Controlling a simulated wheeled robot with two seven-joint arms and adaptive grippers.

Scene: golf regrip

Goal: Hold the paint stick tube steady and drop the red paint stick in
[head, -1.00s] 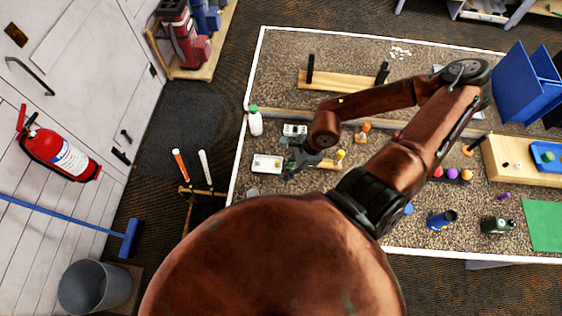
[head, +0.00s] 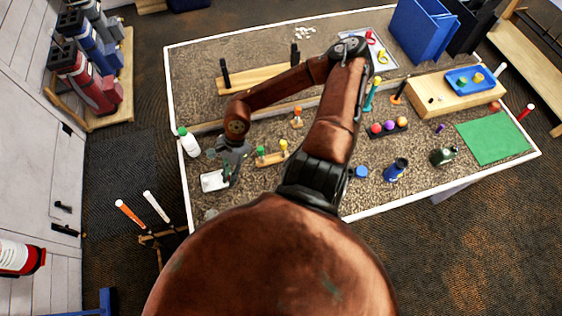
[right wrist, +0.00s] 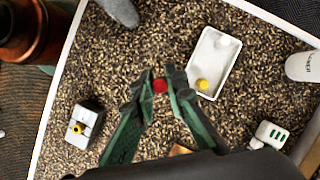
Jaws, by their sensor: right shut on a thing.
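My right gripper (head: 230,160) is over the left part of the table, close to a small white tray (head: 213,181). In the right wrist view its fingers (right wrist: 160,88) are shut on the red paint stick (right wrist: 160,86), which shows only as a small red round end between the fingertips. In the head view I cannot make the stick out at the gripper. A dark blue tube-like cup (head: 395,169) stands on the table's front right; I cannot tell whether it is the paint stick tube. My left gripper is not in view.
A white bottle (head: 190,144) with a green cap stands at the table's left edge. A rack of coloured balls (head: 388,128) and a green mat (head: 491,136) are to the right.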

